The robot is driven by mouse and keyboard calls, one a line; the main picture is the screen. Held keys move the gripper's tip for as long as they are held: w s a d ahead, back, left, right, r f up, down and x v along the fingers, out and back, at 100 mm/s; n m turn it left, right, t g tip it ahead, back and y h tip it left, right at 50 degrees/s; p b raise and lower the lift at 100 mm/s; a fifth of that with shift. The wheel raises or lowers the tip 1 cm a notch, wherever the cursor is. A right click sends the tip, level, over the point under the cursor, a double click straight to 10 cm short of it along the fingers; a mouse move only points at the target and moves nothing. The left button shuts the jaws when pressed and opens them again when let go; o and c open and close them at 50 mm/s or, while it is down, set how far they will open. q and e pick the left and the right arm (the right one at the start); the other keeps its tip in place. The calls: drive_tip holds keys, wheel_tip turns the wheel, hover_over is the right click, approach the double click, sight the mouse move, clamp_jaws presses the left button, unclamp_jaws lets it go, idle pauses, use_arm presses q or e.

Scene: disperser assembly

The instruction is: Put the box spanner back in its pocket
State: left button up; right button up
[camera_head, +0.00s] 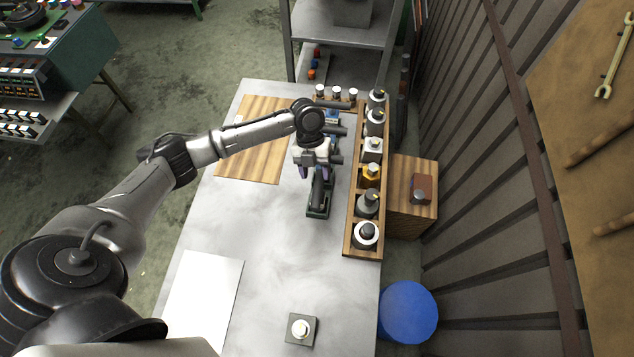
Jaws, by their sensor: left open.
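My left gripper (315,171) reaches over the table from the left and points down, its fingers apart. It is above or just behind a small dark green holder (317,211) with a dark upright part. The arm and wrist hide much of what lies under them, and I cannot tell whether the fingers touch anything. I cannot make out the box spanner for certain. A long wooden rack (352,238) along the table's right side has a row of pockets with several dark, white and yellow round-topped pieces in them. I cannot tell which pocket is the spanner's. My right gripper is not in view.
A wooden board (258,150) lies at the back left of the grey table (270,265). A white sheet (205,295) and a small square base with a white knob (300,329) are in front. A wooden box (402,215) and blue drum (408,311) stand right. The table's middle front is clear.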

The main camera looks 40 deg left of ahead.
use_arm(q)
drive_tip(key=v, duration=0.6)
drive_tip(key=shift+r, duration=0.2)
idle(0.4)
